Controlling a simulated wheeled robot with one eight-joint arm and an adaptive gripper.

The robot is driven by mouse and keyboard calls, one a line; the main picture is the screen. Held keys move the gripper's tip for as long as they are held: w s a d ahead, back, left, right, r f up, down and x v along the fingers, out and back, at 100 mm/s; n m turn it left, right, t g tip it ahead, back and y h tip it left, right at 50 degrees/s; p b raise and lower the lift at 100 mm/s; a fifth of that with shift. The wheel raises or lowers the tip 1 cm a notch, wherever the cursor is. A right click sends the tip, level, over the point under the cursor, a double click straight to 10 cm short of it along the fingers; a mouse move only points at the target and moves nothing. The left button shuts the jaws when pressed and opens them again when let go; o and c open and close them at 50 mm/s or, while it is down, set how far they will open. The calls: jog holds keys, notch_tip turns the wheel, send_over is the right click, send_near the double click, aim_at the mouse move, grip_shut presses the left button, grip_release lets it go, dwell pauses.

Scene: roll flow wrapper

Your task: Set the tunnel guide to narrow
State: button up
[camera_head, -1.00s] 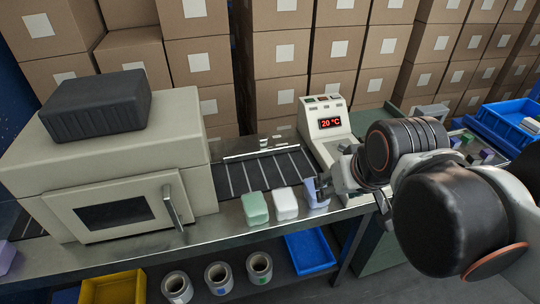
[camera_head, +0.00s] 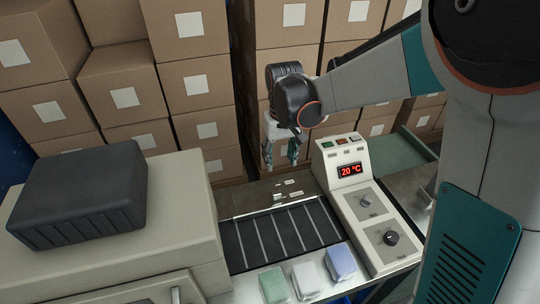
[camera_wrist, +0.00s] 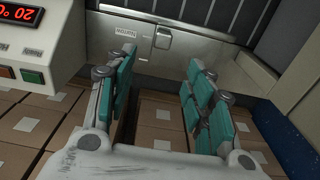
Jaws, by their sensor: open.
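A metal plate (camera_head: 262,199) lies across the back end of the conveyor, with small pale labels on it. In the wrist view the plate (camera_wrist: 208,47) carries a small label (camera_wrist: 123,32), its print too small to read surely, and a small metal tab (camera_wrist: 163,38) beside it. This tab seems to be the tunnel guide's handle; which setting it stands at I cannot tell. My gripper (camera_head: 280,162) hangs behind the plate's far edge. In the wrist view its teal-padded fingers (camera_wrist: 155,72) are spread apart and empty, short of the tab.
A cream oven-like housing (camera_head: 165,210) stands left. Green (camera_head: 273,285), white (camera_head: 307,278) and blue (camera_head: 341,262) packs lie at the conveyor's front. Stacked cartons (camera_head: 205,85) stand behind.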

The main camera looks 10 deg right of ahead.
aim_at(276, 191)
jog(key=f+b, duration=0.1)
jog(key=f, duration=0.4)
jog(key=f+b, duration=0.1)
jog(key=f, duration=0.4)
jog(key=f+b, duration=0.2)
jog(key=f, duration=0.3)
jog(key=shift+w+a, duration=0.4)
jog(key=shift+c, duration=0.5)
